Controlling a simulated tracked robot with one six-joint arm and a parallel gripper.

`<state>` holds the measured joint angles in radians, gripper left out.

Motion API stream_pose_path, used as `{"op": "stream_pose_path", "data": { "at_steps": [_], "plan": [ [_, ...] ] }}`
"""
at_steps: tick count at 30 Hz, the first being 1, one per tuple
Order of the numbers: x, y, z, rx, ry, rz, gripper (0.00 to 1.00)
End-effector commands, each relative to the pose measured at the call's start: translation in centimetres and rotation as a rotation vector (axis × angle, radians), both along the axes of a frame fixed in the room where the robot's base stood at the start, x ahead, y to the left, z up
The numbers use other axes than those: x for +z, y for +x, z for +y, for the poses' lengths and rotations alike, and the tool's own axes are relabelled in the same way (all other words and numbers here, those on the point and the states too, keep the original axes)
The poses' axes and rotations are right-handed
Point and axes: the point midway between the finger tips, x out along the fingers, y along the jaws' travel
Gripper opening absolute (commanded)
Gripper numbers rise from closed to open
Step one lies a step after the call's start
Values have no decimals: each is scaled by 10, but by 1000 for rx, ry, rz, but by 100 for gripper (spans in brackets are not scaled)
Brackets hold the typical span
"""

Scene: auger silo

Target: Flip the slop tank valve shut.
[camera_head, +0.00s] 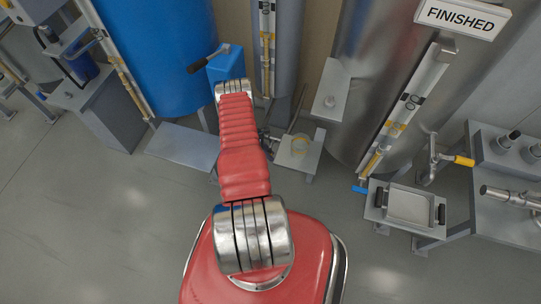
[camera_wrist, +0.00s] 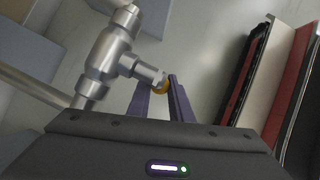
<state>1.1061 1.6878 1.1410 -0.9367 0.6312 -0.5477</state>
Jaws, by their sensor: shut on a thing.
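In the wrist view a metal pipe fitting (camera_wrist: 112,52) with a side stub runs across the upper left. In the head view my arm hides the gripper and most of the piping. No label naming the slop tank is readable.
In the head view a large blue tank (camera_head: 160,45) stands left of my arm. A metal tank (camera_head: 370,55) with a FINISHED sign (camera_head: 461,17) stands right. Open floor (camera_head: 110,225) lies at lower left.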

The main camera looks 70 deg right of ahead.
Motion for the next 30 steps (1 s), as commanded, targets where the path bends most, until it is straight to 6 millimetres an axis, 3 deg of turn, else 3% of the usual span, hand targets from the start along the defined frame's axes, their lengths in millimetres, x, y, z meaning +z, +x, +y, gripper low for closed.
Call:
{"op": "stream_pose_path", "data": {
  "at_steps": [4,5,12,23,30],
  "plan": [
    [0,-1,0,1,2,4,0],
    [0,-1,0,1,2,4,20],
    [0,0,0,3,1,2,37],
    [3,2,0,3,0,1,38],
    [20,12,3,4,-1,1,38]
  ]
}}
